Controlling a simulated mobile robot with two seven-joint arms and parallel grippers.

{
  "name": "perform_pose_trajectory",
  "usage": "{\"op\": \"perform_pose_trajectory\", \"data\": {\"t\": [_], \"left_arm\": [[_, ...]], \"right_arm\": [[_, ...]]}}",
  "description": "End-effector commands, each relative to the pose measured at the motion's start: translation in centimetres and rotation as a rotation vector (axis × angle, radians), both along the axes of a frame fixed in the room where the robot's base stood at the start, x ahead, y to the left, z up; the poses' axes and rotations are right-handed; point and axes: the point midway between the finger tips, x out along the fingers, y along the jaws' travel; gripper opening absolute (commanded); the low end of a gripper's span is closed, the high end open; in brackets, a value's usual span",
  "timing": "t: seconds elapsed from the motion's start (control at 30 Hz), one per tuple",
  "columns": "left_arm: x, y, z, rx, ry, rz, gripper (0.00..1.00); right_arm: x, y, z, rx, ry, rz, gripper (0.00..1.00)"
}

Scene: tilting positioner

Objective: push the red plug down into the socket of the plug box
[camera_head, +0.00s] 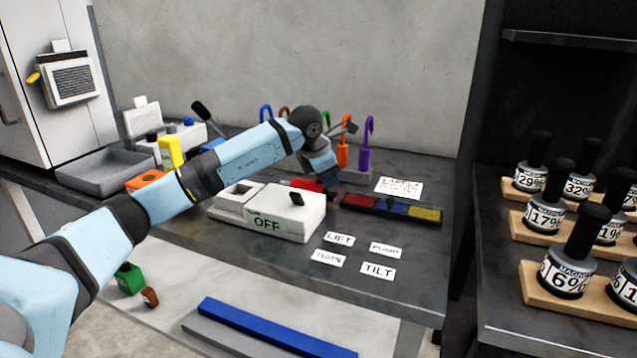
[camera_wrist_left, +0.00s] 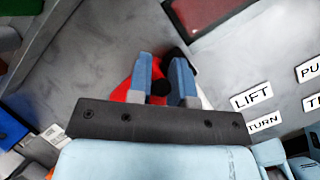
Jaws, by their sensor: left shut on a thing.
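My left gripper (camera_head: 320,182) is at the middle of the bench, just behind the white box, with its fingers pointing down. A red piece, which I take for the red plug (camera_head: 306,185), shows beside its fingertips. In the left wrist view the two blue fingers (camera_wrist_left: 162,72) are shut on it. Red (camera_wrist_left: 122,92) shows left of the fingers and a dark round part between them. A white edge shows to the right. The fingers hide most of the plug. I cannot make out the plug box or its socket, nor how deep the plug sits. My right gripper is not in view.
A white box (camera_head: 290,222) marked OFF, with a black lever, stands in front of the gripper. A tray (camera_head: 392,208) with red, blue and yellow parts lies to the right. Label cards (camera_head: 338,239) lie in front. Colored hooks (camera_head: 366,145) stand behind.

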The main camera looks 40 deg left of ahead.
Motion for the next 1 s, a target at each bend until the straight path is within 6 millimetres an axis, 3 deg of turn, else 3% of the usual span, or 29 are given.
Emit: {"op": "perform_pose_trajectory", "data": {"t": [0.07,0.27,0.47,0.8,1.0], "left_arm": [[-0.2,-0.1,-0.7,0.004,0.021,-0.001,0.00],[-0.2,-0.1,1.6,0.002,0.018,0.000,0.00],[-0.1,-0.1,6.0,0.002,0.010,0.000,0.00],[-0.1,-0.1,15.0,0.000,0.006,0.000,0.00],[-0.1,-0.1,18.3,0.001,0.007,0.000,0.00]], "right_arm": [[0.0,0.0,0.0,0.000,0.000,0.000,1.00],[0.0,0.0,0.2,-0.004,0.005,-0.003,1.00],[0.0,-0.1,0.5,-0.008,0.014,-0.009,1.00],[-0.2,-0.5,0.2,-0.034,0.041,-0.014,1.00],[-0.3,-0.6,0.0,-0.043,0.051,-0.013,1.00]]}}
